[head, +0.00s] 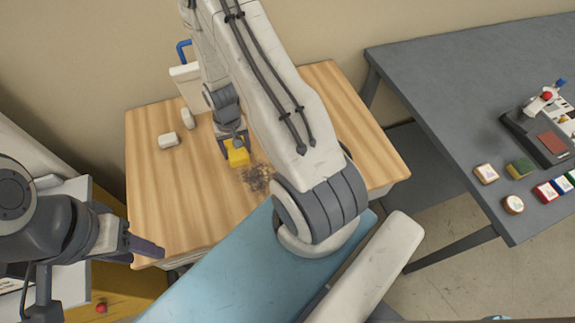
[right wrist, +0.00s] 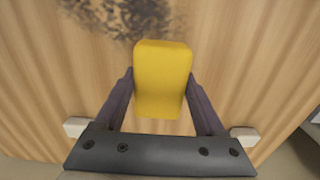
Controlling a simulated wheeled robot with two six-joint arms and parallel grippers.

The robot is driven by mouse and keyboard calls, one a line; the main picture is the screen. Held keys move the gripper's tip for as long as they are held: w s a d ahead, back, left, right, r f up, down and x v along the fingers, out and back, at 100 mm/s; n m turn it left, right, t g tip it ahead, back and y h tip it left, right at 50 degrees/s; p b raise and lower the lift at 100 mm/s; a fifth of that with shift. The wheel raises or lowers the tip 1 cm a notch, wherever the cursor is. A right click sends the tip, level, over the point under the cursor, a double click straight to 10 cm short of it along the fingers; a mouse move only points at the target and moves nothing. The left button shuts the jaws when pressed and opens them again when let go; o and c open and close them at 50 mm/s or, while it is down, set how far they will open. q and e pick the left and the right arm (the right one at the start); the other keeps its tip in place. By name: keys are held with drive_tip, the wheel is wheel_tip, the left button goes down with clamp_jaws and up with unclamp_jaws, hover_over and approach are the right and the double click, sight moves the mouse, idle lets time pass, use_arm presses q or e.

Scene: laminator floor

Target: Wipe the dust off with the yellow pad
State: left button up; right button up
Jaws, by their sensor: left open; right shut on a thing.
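The yellow pad (head: 237,153) is at the wooden table top, held between the fingers of my right gripper (head: 233,146). In the right wrist view the pad (right wrist: 162,80) sits between the two dark fingers of my right gripper (right wrist: 160,100). A dark patch of dust (head: 257,178) lies on the wood just right of and below the pad in the head view. The dust (right wrist: 130,18) also shows beyond the pad in the right wrist view. My left gripper (head: 146,249) is open and empty near the table's front left corner. I cannot tell whether the pad touches the wood.
A white box-like thing with a blue handle (head: 184,50) is at the back. A grey table (head: 430,80) with several small items stands at the right.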

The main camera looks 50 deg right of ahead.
drive_tip(key=shift+w+r+p, duration=0.1)
drive_tip(key=shift+r+p, duration=0.2)
drive_tip(key=shift+r, duration=0.35)
drive_tip(key=shift+r+p, duration=1.3)
drive_tip(key=shift+r, duration=0.4)
